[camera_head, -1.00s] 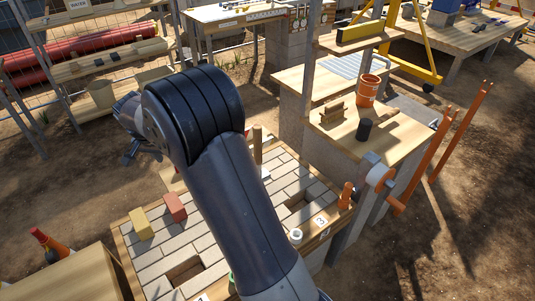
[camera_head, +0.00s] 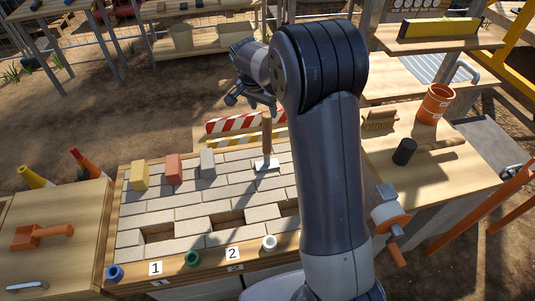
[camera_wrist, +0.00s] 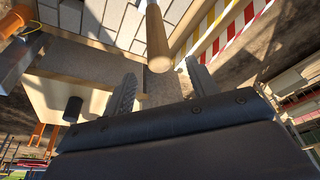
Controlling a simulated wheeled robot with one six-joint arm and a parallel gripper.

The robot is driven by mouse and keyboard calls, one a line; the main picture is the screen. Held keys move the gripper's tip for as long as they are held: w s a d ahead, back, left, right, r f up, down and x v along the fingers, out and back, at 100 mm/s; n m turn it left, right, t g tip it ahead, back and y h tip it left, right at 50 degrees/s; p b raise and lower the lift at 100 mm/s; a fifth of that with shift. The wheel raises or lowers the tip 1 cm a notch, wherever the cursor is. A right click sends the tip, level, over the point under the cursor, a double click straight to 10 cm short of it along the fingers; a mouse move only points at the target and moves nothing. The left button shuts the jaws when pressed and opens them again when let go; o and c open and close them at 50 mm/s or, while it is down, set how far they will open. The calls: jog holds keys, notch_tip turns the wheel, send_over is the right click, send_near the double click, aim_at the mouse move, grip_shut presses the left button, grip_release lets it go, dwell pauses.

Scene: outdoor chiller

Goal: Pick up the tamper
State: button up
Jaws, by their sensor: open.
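The tamper (camera_head: 267,139) stands upright on the paving, with a round wooden handle and a flat pale foot (camera_head: 266,165). In the wrist view its handle (camera_wrist: 156,38) comes in from the top, its end pointing toward the space between the fingers. My gripper (camera_head: 251,98) is open and empty, just above the handle's top. In the wrist view my gripper (camera_wrist: 160,82) shows two ridged fingers spread apart, with nothing between them. I cannot tell how far the handle's end is from the fingertips.
Yellow (camera_head: 140,175), red (camera_head: 174,168) and grey (camera_head: 208,162) blocks stand left of the tamper. A striped barrier (camera_head: 238,121) is behind it. The paving has open gaps in front.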

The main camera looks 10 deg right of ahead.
aim_at(268, 125)
jog(key=p+x, duration=0.1)
jog(key=x, duration=0.4)
jog(key=p+x, duration=0.1)
jog(key=x, duration=0.4)
jog(key=shift+s+a, duration=0.1)
jog(key=shift+s, duration=0.15)
grip_shut()
jog(key=shift+w+r, duration=0.15)
